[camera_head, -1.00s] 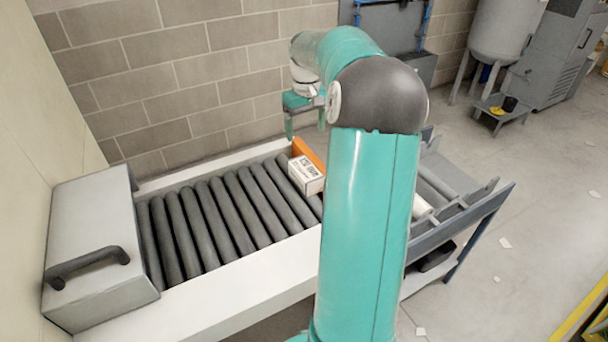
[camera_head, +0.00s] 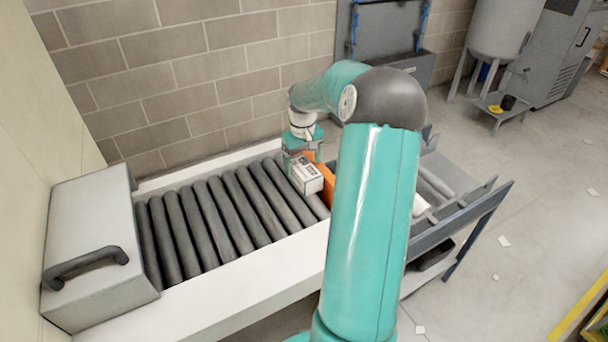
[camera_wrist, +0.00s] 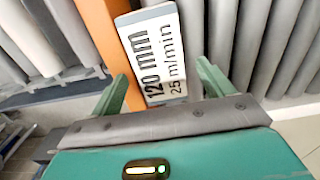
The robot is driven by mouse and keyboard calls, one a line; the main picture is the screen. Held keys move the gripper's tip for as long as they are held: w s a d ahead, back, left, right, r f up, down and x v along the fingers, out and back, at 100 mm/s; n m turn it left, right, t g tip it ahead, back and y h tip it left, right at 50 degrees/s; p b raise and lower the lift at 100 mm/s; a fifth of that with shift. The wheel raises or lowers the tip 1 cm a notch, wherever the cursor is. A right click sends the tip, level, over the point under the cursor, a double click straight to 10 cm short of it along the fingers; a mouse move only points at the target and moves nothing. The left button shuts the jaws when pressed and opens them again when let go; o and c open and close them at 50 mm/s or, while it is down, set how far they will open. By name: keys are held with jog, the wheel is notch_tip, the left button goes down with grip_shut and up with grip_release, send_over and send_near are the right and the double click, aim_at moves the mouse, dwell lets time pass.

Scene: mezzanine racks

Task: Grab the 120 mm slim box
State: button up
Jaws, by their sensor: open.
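The slim box (camera_head: 306,172) is white, with dark print on its label. It stands on the rollers, against an orange part (camera_head: 319,178). In the wrist view the box (camera_wrist: 160,50) reads "120 mm" and "25 m/min". My gripper (camera_head: 303,153) is lowered at the far end of the box. In the wrist view my gripper (camera_wrist: 160,82) is open, with one green finger on each side of the box. A gap shows between the right finger and the box. Whether the left finger touches anything is unclear.
The box lies on a roller conveyor (camera_head: 215,215) with a white side rail (camera_head: 230,285). A grey housing with a black handle (camera_head: 90,262) closes its left end. A block wall (camera_head: 180,80) runs behind. The rollers left of the box are clear.

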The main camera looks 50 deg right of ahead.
jog(key=c, duration=1.6)
jog(key=shift+o, duration=0.2)
jog(key=shift+r, duration=0.1)
